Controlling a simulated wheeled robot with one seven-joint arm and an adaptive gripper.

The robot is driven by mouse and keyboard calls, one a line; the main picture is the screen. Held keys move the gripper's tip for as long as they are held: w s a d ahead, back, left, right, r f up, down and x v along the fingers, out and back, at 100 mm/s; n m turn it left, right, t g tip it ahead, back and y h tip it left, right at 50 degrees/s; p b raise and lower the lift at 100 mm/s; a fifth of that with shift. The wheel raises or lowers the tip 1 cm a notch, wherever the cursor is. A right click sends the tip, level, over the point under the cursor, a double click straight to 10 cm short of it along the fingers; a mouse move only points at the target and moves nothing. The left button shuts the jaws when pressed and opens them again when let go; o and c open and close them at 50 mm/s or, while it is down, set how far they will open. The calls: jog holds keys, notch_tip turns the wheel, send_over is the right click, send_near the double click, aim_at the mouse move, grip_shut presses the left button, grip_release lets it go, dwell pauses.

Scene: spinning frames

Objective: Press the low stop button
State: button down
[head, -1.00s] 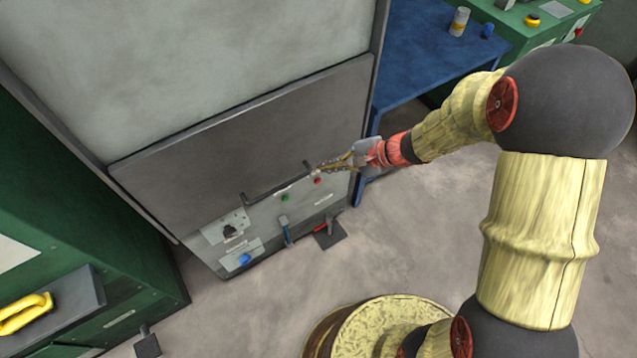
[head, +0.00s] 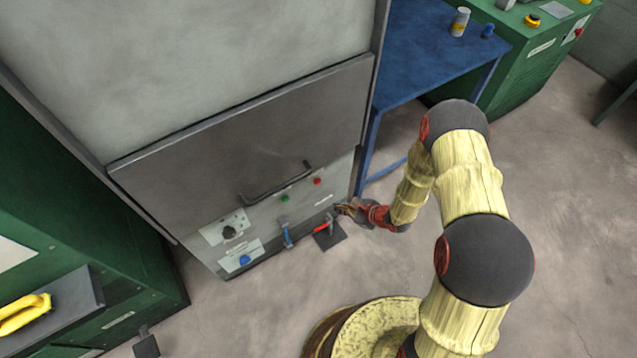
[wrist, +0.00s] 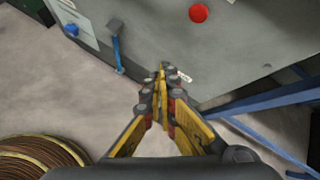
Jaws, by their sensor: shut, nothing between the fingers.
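A round red button (head: 317,181) sits on the grey lower panel of the large machine, right of a green button (head: 284,198). In the wrist view the red button (wrist: 198,13) is at the top edge, above and right of my fingertips. My gripper (head: 340,208) is low at the right edge of the panel, below and right of the red button and apart from it. In the wrist view my gripper (wrist: 162,72) has its yellow-and-dark fingers closed together and empty. I cannot tell whether the tips touch the panel.
A dark bar handle (head: 275,187) juts out above the buttons. A blue lever (head: 286,232), a black knob (head: 229,232) and a blue knob (head: 245,260) are on the panel. A blue table (head: 425,50) stands behind right.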

aim_at(317, 181)
jog(key=shift+w, duration=0.1)
jog(key=w+a+b, duration=0.1)
jog(key=w+a, duration=0.4)
jog(key=w, duration=0.2)
jog(key=shift+w, duration=0.2)
dwell(1.5)
jog(key=shift+w+a, duration=0.25)
jog(key=shift+w+a+b, duration=0.3)
jog(key=shift+w+b, duration=0.2)
dwell(1.2)
jog(key=shift+s, duration=0.1)
jog(key=shift+s+d, duration=0.55)
jog(key=shift+s, duration=0.2)
